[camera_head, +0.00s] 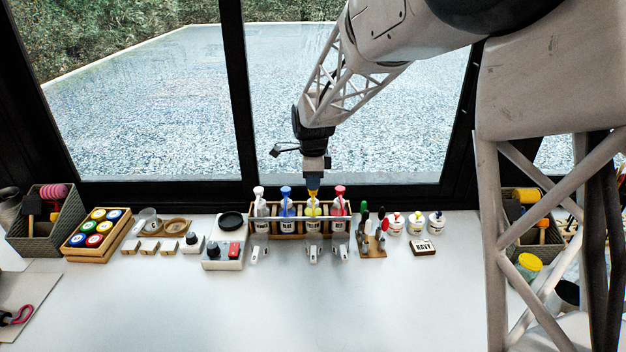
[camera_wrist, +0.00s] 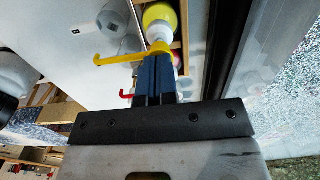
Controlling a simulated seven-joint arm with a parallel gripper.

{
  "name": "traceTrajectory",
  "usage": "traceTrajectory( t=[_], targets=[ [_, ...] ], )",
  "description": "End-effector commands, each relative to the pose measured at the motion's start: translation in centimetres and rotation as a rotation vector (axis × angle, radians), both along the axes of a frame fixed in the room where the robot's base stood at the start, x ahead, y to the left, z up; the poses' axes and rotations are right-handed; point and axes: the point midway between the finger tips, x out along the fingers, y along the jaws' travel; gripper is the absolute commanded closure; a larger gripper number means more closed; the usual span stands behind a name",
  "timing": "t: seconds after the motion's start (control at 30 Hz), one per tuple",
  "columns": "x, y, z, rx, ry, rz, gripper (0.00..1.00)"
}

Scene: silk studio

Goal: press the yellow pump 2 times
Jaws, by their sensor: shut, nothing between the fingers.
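The yellow pump (camera_head: 313,209) stands upright in a wooden rack (camera_head: 277,236) between a blue pump (camera_head: 286,206) and a red pump (camera_head: 339,206). My gripper (camera_head: 313,182) points down right over the yellow pump's head, fingers shut and empty. In the wrist view the blue fingers (camera_wrist: 155,62) end at the yellow pump head, which hides under their tips. The yellow nozzle (camera_wrist: 115,59) sticks out to the left there, and the yellow collar (camera_wrist: 160,16) shows beyond. The tips appear to touch or nearly touch the head; I cannot tell whether it is pressed down.
A white-headed pump (camera_head: 259,208) stands at the rack's left end. Paint jars (camera_head: 416,224) and a small tool stand (camera_head: 372,245) are to the right, a tray of colour pots (camera_head: 98,234) to the left. The front of the table (camera_head: 250,310) is clear.

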Motion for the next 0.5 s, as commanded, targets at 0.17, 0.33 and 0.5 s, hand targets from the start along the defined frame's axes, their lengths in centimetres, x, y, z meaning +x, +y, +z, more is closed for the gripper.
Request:
traceTrajectory(
  t=[0.17, 0.33, 0.5],
  targets=[
    [0.00, 0.00, -0.39, 0.000, 0.000, 0.000, 1.00],
    [0.00, 0.00, -0.74, 0.000, 0.000, 0.000, 1.00],
    [0.01, 0.00, -1.07, 0.000, 0.000, 0.000, 1.00]
  ],
)
